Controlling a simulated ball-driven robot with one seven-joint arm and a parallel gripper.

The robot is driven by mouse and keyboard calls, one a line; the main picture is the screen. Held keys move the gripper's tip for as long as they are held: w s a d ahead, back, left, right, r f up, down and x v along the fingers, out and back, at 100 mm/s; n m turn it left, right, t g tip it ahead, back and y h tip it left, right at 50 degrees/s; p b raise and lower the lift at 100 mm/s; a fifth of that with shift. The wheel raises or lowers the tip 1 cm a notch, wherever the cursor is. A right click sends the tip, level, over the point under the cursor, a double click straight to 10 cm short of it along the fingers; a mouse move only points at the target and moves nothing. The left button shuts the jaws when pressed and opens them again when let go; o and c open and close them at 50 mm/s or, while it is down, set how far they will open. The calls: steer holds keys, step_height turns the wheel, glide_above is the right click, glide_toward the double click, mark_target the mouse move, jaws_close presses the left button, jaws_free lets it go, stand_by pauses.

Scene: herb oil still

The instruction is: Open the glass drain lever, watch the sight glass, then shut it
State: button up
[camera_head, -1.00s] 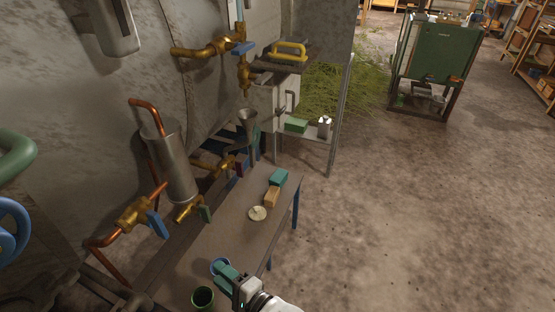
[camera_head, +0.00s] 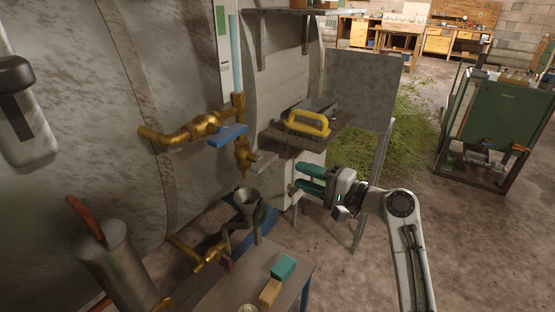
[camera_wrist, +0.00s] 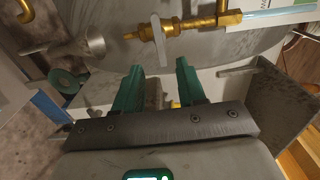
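The sight glass (camera_head: 235,55) is an upright pale blue tube in front of a white scale, above brass fittings. Below it a brass drain valve (camera_head: 242,155) carries a pale grey lever (camera_head: 263,162) that sticks out crosswise to the pipe. In the wrist view the lever (camera_wrist: 161,42) lies across the brass valve, ahead of the fingers, and the glass (camera_wrist: 272,18) shows at top right. My gripper (camera_head: 304,180) has green fingers spread apart with nothing held; it is right of the lever and apart from it. The fingers (camera_wrist: 158,85) show in the wrist view.
A blue lever (camera_head: 228,135) is on the branch pipe to the left. A metal funnel (camera_head: 246,200) stands below the drain spout. A shelf with a yellow-handled tool (camera_head: 308,123) is just behind my gripper. Teal (camera_head: 284,267) and tan blocks lie on the bench.

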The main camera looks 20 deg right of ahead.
mark_target(269, 164)
steer(key=x, duration=1)
steer(key=shift+a, duration=0.1)
steer(key=shift+f, duration=0.1)
jaws_close()
